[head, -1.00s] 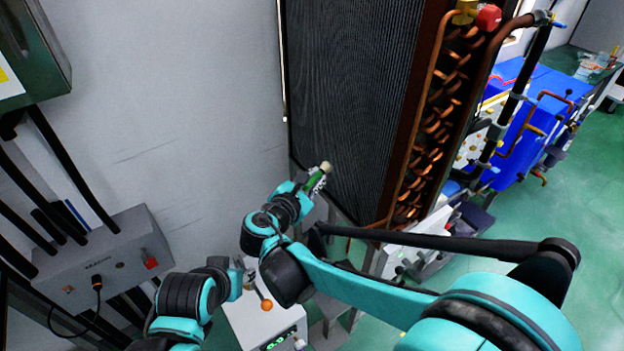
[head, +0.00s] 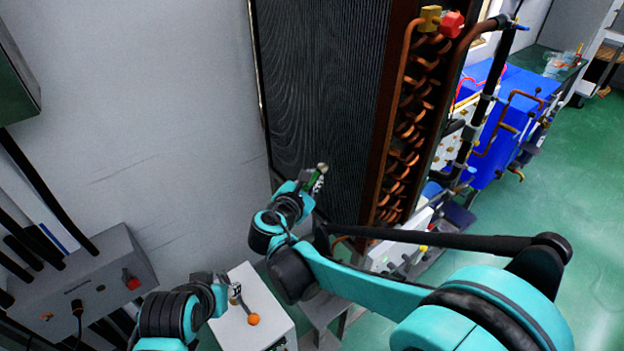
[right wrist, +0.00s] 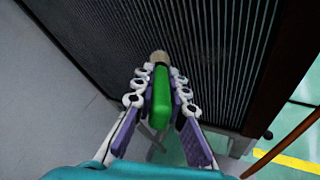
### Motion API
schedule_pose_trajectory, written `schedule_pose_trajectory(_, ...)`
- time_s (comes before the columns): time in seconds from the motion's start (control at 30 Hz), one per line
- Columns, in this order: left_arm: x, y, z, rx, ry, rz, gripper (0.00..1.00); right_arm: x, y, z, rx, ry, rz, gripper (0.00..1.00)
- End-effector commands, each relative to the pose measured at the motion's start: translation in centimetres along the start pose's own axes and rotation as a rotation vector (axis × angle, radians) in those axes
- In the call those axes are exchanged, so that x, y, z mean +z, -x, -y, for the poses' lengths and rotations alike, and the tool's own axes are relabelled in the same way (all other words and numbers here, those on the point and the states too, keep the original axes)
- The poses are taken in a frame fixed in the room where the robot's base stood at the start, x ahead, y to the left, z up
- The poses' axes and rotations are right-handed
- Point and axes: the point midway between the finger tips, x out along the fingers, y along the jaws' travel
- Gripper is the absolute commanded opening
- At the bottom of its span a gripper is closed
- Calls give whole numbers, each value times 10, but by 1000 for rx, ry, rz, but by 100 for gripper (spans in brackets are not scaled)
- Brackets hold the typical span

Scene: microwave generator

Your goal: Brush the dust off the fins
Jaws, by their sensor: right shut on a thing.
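The fins (head: 322,85) form a tall dark panel of fine vertical ridges in a brown frame, and they fill much of the right wrist view (right wrist: 215,50). My right gripper (head: 317,182) is shut on a brush with a green handle (right wrist: 160,103) and pale bristles (right wrist: 158,58). The bristles point at the lower part of the fins, close to them; I cannot tell whether they touch. My left gripper (head: 232,290) is low at the left, above a white box, and its fingers are too unclear to judge.
Curved copper tubes (head: 405,150) run down the panel's right side. A grey control box (head: 85,280) is on the left wall. Green floor (head: 540,200) is open at right.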

Motion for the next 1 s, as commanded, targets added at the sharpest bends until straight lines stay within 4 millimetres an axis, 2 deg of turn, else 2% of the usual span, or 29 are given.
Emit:
schedule_pose_trajectory(0.77, 0, 0, 0, 0, 0, 0, 40, 5, -9, 3, 0, 0, 0, 0)
schedule_pose_trajectory(1.0, 0, 1, 0, 0, 0, 0, 40, 7, -6, 8, 0, 0, 0, 0)
